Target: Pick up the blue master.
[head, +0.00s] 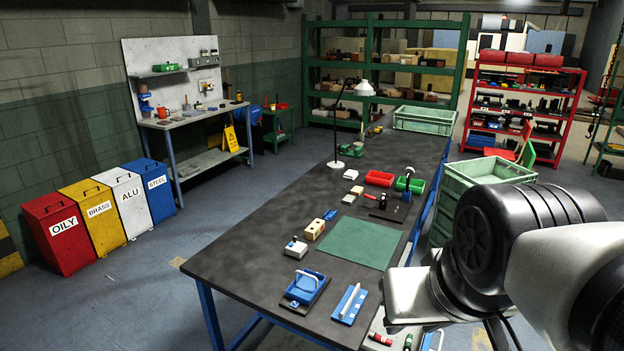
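Several blue things lie on the dark workbench (262,233), and I cannot tell for certain which one is the blue master. A blue tray-like piece with a raised handle (306,287) sits at the near left of the bench. A flat blue plate with a pale bar along it (349,303) lies to its right, near the front edge. My arm fills the lower right of the head view. My gripper is not in view.
A green mat (360,242) lies bare on the bench. A green crate (470,180) is right of the bench. The bench's left side is clear.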

